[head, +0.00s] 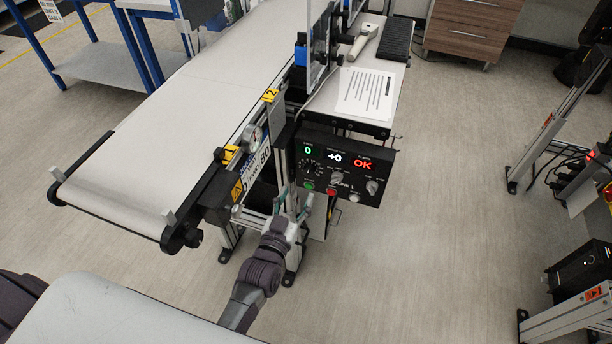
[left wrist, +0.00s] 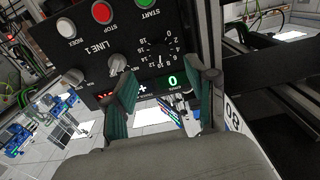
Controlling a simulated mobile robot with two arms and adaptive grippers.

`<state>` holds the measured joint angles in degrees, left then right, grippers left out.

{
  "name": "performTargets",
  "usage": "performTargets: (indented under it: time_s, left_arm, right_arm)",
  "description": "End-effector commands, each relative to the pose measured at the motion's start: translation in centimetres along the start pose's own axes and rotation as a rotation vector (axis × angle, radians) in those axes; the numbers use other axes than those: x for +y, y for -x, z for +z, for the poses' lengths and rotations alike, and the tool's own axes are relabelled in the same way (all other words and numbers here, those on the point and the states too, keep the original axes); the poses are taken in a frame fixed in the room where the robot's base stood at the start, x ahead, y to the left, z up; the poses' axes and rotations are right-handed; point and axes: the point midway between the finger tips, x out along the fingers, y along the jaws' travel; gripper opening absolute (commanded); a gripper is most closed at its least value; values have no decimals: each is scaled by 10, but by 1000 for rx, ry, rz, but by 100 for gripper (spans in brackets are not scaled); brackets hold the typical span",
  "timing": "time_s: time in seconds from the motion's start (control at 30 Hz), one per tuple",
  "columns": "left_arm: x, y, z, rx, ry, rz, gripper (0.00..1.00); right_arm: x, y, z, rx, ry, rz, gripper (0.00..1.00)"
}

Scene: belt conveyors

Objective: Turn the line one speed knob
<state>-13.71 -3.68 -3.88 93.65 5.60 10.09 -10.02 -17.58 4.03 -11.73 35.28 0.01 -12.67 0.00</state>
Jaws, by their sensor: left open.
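The black LINE 1 control panel (head: 322,170) stands beside the belt's front end and looks upside down in the left wrist view (left wrist: 85,52). A dark knob ringed by a numbered scale (head: 311,168) sits below the green "0" display; it also shows in the left wrist view (left wrist: 159,61). I cannot read its pointer clearly. A grey knob (left wrist: 118,65) is beside it, and another grey knob (left wrist: 75,77) is farther along. My left gripper (head: 293,204) is open and empty just in front of the panel's lower left. Its green-padded fingers (left wrist: 164,98) are apart, near the scaled knob's side. My right gripper is not in view.
Green (head: 309,186), red (head: 331,192) and white (head: 354,198) buttons line the panel's lower edge. The white belt conveyor (head: 150,125) is left of the panel. A printed sheet (head: 367,94) lies on the table behind it.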

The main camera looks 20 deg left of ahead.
Motion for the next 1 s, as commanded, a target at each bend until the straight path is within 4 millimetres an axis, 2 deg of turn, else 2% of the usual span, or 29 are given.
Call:
performTargets:
  time_s: [0.1, 0.33, 0.5, 0.8, 1.0]
  left_arm:
    - [0, -27, -1, 1, 1, 0, 57]
    - [0, -63, 1, -1, 1, 1, 57]
    - [0, -74, 1, -2, 1, 1, 57]
    - [0, -76, 1, -3, 1, 1, 57]
    - [0, -76, 1, -3, 1, 1, 24]
  right_arm:
    - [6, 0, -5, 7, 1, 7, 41]
    - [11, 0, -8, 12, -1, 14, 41]
    - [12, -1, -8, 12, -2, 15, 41]
    - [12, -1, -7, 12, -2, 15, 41]
    - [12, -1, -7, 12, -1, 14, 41]
